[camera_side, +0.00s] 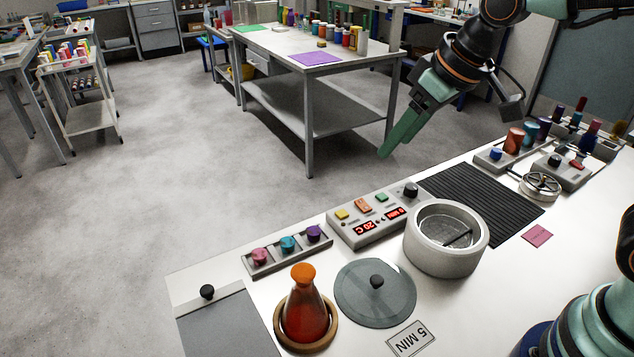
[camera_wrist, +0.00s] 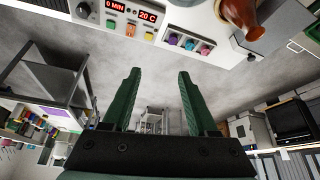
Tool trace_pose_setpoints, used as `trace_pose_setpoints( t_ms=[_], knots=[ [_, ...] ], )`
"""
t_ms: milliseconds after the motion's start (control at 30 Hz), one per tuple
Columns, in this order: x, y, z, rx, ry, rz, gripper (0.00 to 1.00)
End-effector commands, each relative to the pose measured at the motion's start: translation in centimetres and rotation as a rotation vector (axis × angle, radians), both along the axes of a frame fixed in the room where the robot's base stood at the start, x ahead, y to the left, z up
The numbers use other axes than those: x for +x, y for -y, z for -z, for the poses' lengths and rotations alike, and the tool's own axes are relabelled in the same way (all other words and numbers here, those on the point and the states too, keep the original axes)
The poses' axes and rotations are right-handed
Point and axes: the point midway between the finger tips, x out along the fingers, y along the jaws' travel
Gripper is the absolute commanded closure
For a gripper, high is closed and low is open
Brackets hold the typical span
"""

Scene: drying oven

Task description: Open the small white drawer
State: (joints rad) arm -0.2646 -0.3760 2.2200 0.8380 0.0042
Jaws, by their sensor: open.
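My gripper (camera_side: 388,150) hangs in the air beyond the back edge of the white bench, above the floor, in the side view. In the wrist view its two green fingers (camera_wrist: 158,75) are spread apart with nothing between them. A white front with a thin bar handle (camera_wrist: 301,47) shows at the upper right edge of the wrist view, well away from the fingers; it looks like the small white drawer, partly cut off by the frame. I cannot make out this drawer in the side view.
The white bench carries a control panel (camera_side: 374,217), a round grey pot (camera_side: 447,258), a glass lid (camera_side: 352,298), an orange flask (camera_side: 305,320) and a row of coloured knobs (camera_side: 288,250). A grey table (camera_side: 270,42) stands behind. The floor between is clear.

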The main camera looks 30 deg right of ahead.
Motion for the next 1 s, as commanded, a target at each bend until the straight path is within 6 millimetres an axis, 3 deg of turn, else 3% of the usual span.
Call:
trace_pose_setpoints(
  t_ms=[33, 233, 400, 500, 600, 700, 867, 1000],
  knots=[
    [0.9, -2.4, 0.3, -0.004, -0.013, -0.055, 0.41],
    [3.2, -11.8, 2.0, -0.013, -0.033, -0.242, 0.41],
    [3.2, -20.1, 4.6, -0.021, -0.048, -0.39, 0.41],
    [2.6, -23.8, 6.1, -0.027, -0.056, -0.456, 0.41],
    [2.0, -26.4, 7.2, -0.029, -0.058, -0.5, 0.41],
    [1.6, -27.7, 7.8, -0.031, -0.059, -0.523, 0.41],
    [1.7, -28.3, 8.8, -0.032, -0.062, -0.529, 0.41],
    [2.3, -28.7, 10.7, -0.033, -0.064, -0.528, 0.41]
  ],
)
